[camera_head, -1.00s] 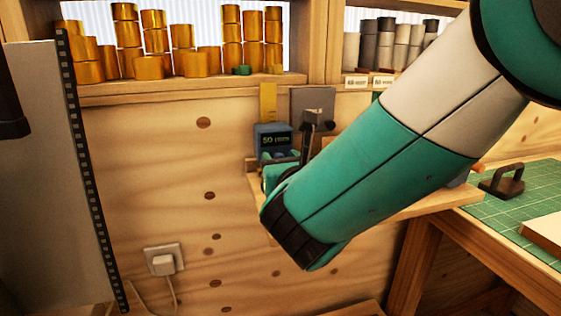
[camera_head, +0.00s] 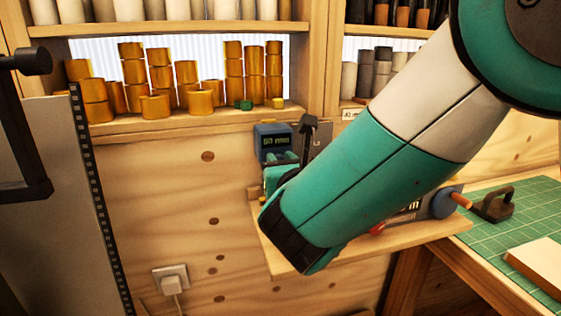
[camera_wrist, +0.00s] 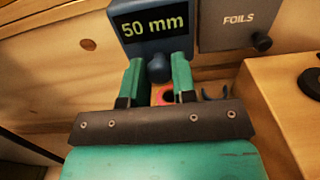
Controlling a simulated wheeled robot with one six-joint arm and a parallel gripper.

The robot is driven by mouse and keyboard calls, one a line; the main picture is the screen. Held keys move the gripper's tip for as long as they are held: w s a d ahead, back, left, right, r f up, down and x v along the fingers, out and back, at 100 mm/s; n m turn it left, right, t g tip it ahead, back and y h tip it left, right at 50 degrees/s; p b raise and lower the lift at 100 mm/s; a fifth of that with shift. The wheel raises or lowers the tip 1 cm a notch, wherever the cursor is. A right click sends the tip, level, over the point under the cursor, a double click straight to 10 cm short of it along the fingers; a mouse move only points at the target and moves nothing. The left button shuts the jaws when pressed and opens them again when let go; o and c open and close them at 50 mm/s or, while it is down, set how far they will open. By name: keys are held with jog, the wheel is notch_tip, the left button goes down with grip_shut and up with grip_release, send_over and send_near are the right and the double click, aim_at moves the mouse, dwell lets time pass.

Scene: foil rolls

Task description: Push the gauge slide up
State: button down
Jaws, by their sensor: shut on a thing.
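The gauge slide is a dark blue block (camera_head: 272,145) with a green-lit display, on the wooden wall just below the shelf. The display reads "50 mm" in the wrist view (camera_wrist: 152,28). A dark round knob (camera_wrist: 159,69) sticks out from the block's lower front. My gripper (camera_wrist: 158,80) is shut on this knob, one green finger on each side. In the head view my gripper (camera_head: 282,172) is at the block's lower front, and my forearm hides much of what lies behind. No yellow strip shows above the block.
A grey plate marked "FOILS" (camera_wrist: 235,20) with a dark knob is right of the slide. The shelf (camera_head: 190,121) with gold rolls is just above. A wooden ledge (camera_head: 285,262) lies below, partly behind my arm. A green mat (camera_head: 530,205) is at right.

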jog(key=shift+r, duration=0.3)
jog(key=c, duration=0.9)
grip_release()
jog(key=shift+f, duration=0.1)
jog(key=shift+b+v, duration=4.8)
jog(key=shift+v, duration=3.95)
